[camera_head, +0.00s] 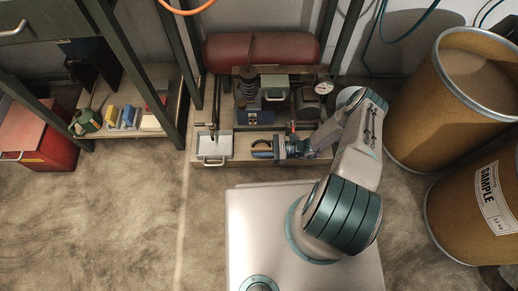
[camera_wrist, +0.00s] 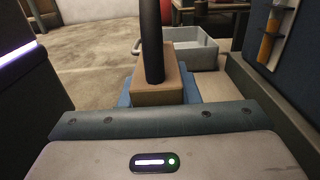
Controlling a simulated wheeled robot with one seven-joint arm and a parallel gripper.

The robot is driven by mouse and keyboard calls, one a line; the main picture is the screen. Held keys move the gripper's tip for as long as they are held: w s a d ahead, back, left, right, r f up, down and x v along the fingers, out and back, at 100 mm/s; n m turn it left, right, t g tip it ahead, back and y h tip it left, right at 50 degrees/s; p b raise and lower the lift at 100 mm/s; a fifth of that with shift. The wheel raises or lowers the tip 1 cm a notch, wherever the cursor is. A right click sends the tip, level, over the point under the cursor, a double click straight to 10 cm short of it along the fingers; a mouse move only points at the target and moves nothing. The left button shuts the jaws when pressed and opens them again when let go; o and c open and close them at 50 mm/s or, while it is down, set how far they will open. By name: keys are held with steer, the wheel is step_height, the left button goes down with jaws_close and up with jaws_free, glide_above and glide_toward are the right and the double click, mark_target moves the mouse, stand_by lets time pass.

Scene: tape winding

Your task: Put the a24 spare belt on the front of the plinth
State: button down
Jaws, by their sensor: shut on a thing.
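My gripper (camera_head: 272,148) is shut on a black curved band, which I take to be the spare belt (camera_head: 261,141). In the head view it is low at the front of the plinth (camera_head: 240,160), right of the grey tray. In the wrist view the belt (camera_wrist: 153,40) shows as a black upright strip rising from a tan block (camera_wrist: 165,82) between my bluish jaws. No a24 marking can be read. I cannot tell whether the belt touches the plinth. Much of its loop is out of sight.
A grey handled tray (camera_head: 214,147) stands on the plinth's left front. Behind are a compressor with a black ribbed cylinder (camera_head: 247,83), a green box (camera_head: 274,86) and a gauge (camera_head: 326,87). A red tank (camera_head: 262,48) lies at the back. Drums (camera_head: 440,110) stand right.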

steer(key=c, duration=1.1)
jaws_free()
steer(key=shift+f, duration=0.1)
steer(key=d+p, duration=0.2)
steer(key=d, duration=1)
steer(key=shift+s, duration=0.2)
